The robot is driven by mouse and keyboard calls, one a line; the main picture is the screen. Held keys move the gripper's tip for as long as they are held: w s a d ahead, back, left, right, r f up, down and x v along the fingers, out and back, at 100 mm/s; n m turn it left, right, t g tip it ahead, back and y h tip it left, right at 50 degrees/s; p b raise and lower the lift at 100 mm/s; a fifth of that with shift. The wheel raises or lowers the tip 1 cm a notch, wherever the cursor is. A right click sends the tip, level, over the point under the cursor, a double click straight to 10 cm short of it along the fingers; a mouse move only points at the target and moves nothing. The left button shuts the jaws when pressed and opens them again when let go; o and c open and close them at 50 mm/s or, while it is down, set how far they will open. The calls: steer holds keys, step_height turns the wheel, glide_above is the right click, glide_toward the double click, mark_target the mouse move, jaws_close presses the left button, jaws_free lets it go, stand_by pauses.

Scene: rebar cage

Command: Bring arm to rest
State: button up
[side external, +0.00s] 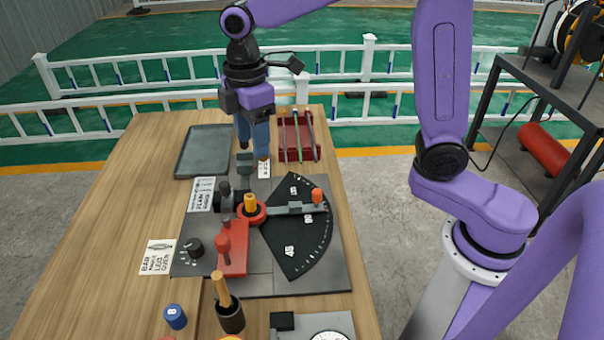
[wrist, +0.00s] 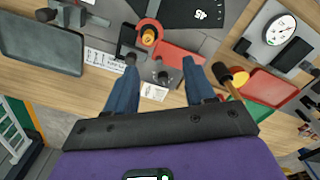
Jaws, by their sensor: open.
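My gripper (side external: 253,148) hangs over the far part of the wooden table, with its blue fingers pointing down near the bending plate. In the wrist view my gripper (wrist: 157,84) has its two blue fingers spread well apart, with nothing between them. It is open and empty. The dark bending plate (side external: 262,276) carries a red lever block (side external: 232,250), an orange-yellow pin (side external: 250,203) in a red ring, and a black angle dial (side external: 297,225) marked 45, 60 and more. Whether the fingertips touch anything below cannot be told.
A grey tray (side external: 203,152) lies at the table's far left, and a dark red rack with rods (side external: 297,138) at its far right. The table's left side (side external: 105,235) is clear.

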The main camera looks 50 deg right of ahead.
steer(key=s+d+f+m, duration=0.1)
steer(key=s+d, duration=0.5)
steer(key=s, duration=0.6)
steer(key=s+d+f+m, duration=0.1)
steer(key=s+d+f, duration=0.2)
steer(key=s, duration=1)
steer(key=d, duration=0.2)
steer(key=shift+d+f+m, duration=0.35)
steer(key=shift+m, duration=0.05)
steer(key=shift+w, duration=0.1)
